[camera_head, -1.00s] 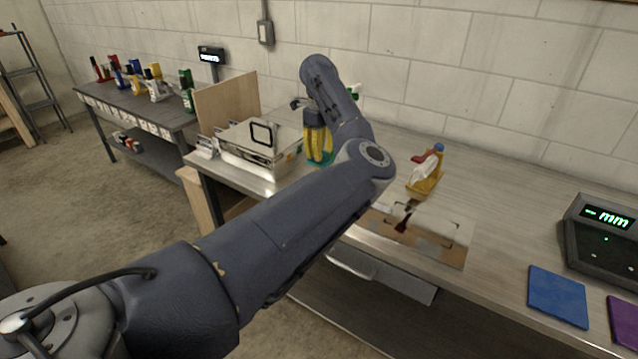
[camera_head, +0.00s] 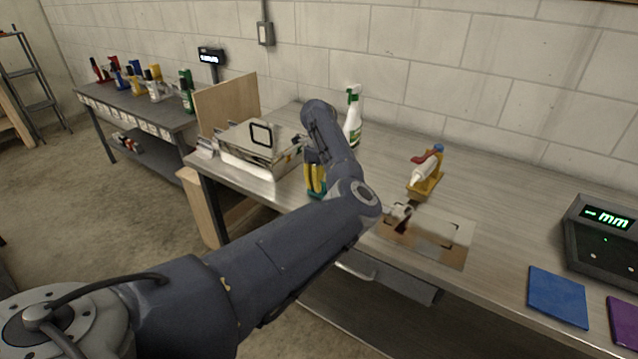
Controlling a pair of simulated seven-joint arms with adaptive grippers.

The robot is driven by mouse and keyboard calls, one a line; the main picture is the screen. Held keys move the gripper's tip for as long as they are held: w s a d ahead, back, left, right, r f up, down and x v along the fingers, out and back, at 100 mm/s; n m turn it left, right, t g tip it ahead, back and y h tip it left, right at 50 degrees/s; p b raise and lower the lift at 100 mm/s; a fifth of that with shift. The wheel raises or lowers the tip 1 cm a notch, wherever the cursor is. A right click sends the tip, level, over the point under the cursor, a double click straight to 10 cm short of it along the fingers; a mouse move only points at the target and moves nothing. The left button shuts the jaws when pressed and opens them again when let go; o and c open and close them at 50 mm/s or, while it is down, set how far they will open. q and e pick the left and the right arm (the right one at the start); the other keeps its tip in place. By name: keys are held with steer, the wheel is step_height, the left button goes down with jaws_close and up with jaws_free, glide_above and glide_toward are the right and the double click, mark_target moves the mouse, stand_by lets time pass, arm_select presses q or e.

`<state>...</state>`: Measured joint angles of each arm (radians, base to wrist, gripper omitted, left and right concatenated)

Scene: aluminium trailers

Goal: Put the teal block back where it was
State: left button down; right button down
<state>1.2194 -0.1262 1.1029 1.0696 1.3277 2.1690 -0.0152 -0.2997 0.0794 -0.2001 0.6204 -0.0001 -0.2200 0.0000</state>
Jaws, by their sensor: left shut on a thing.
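My left gripper (camera_head: 315,181) hangs down over the left part of the steel bench, at the end of my arm that comes in from the left. Its yellow fingers are shut on the teal block (camera_head: 317,193), of which only a little shows between and below them. My forearm partly covers the gripper from the right. I cannot tell whether the block touches the bench top. My right gripper is not in view.
A silver box (camera_head: 262,147) stands left of the gripper. A white-and-green spray bottle (camera_head: 353,118) stands behind my arm. A glue bottle in a yellow holder (camera_head: 426,172), a shiny plate (camera_head: 447,246), a blue pad (camera_head: 557,297) and a scale-like display (camera_head: 605,235) lie rightward.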

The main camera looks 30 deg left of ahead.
arm_select(q)
steer(key=shift+f, duration=0.15)
steer(key=c, duration=1.1)
jaws_free()
steer(key=shift+c, duration=0.2)
step_height(320, 180, up, 12)
